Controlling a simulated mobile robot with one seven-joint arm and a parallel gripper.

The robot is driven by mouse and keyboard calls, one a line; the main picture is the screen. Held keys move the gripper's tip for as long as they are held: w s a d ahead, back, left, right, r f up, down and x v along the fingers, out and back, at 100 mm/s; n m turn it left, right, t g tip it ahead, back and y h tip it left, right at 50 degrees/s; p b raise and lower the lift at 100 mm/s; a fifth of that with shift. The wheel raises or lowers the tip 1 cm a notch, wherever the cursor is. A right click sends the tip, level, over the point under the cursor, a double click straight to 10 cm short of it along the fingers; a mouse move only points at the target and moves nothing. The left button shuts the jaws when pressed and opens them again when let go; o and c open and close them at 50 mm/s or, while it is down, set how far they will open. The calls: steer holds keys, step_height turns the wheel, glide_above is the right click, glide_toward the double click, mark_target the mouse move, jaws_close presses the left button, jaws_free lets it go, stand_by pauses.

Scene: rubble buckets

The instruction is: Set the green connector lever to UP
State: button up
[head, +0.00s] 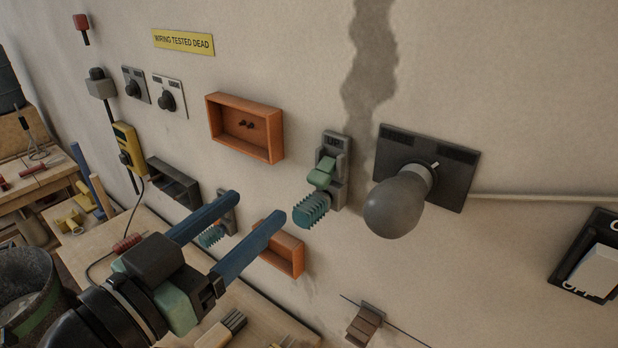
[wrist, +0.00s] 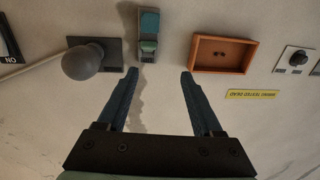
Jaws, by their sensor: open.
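The green connector lever (head: 321,173) sits on a grey wall connector (head: 333,150), with a teal ribbed plug (head: 311,209) at its lower end. The lever appears as a small green block partway down the housing; its exact setting is hard to tell. In the wrist view, which is upside down, the lever (wrist: 149,46) lies beyond the fingertips, with the teal plug (wrist: 149,22) above it in the picture. My gripper (head: 256,206) is open and empty, its blue fingers apart and left of the connector in the head view. The fingers (wrist: 159,74) touch nothing visible.
A grey bulb (head: 394,206) juts out right of the connector. An orange box (head: 244,95) is on the wall at upper left, and another (head: 290,262) is below. A second teal plug (head: 211,236) is partly hidden behind my fingers. A workbench (head: 262,308) is below.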

mark_target(314, 183)
steer(key=shift+m+g+h, duration=0.5)
steer(key=shift+h, duration=0.3)
steer(key=p+x, duration=0.1)
steer(key=x, duration=0.2)
steer(key=p+x, duration=0.1)
steer(key=x, duration=0.2)
steer(key=d+f+p+x, duration=0.1)
steer(key=p+x, duration=0.1)
steer(key=x, duration=0.1)
steer(key=shift+d+f, duration=0.1)
steer(key=shift+d, duration=0.05)
steer(key=shift+w+d+f, duration=0.1)
steer(key=shift+w+d, duration=0.25)
steer(key=shift+w, duration=0.15)
jaws_close()
